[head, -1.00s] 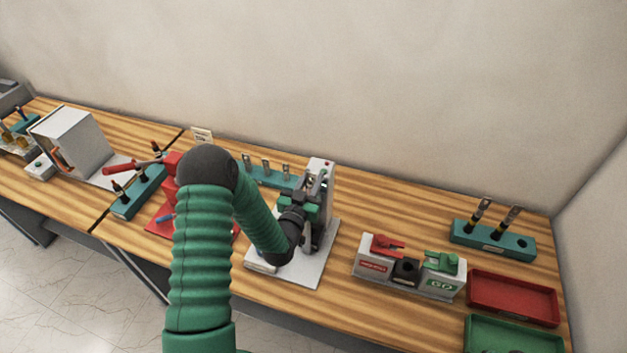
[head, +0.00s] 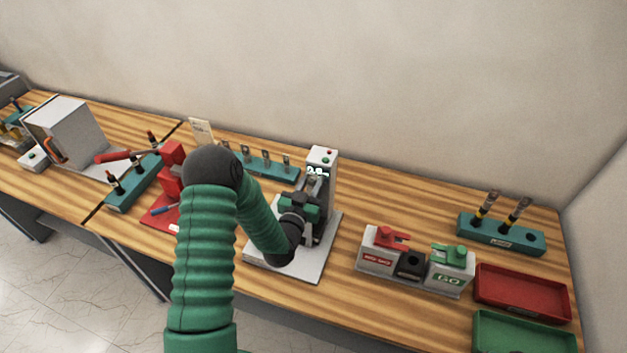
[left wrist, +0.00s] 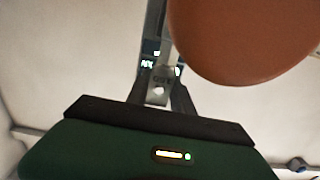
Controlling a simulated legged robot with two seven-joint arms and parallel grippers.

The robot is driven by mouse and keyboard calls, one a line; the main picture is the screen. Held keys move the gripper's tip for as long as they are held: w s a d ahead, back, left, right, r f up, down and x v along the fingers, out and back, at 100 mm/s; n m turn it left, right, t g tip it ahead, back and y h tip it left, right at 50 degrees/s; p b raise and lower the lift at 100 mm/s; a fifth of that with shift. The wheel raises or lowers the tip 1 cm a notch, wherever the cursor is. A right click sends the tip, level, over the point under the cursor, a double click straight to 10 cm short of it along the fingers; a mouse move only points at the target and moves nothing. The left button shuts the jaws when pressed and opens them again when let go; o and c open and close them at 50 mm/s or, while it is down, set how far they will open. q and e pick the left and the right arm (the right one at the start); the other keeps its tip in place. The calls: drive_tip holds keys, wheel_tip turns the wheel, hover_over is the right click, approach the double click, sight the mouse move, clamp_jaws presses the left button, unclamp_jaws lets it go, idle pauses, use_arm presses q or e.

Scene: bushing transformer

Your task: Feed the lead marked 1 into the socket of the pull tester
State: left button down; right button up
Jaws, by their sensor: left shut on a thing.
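The pull tester (head: 321,158) is a pale upright column with a small lit display and red and green buttons, on a light base plate (head: 300,265). My left gripper (head: 308,200) is right in front of its column, and my own wrist covers much of the lower part. In the left wrist view, the left gripper (left wrist: 158,103) is shut around a grey metal lug (left wrist: 160,86), with marking too small to read. I cannot tell whether the lug is inside the socket, which is hidden. A large blurred orange-brown round thing (left wrist: 240,35) fills the upper right there.
To the right are a grey box with red and green clips (head: 375,262), a teal block with two leads (head: 500,235), a red tray (head: 520,312) and a green tray (head: 480,345).

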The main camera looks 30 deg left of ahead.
use_arm(q)
drive_tip(key=shift+a, duration=0.1)
idle(0.5)
drive_tip(key=shift+b, duration=0.4)
drive_tip(key=shift+d, duration=0.2)
idle(0.5)
drive_tip(key=shift+s+f+b, duration=0.1)
drive_tip(key=shift+f+b, duration=1.85)
drive_tip(key=shift+b, duration=0.15)
drive_tip(key=shift+r, duration=0.25)
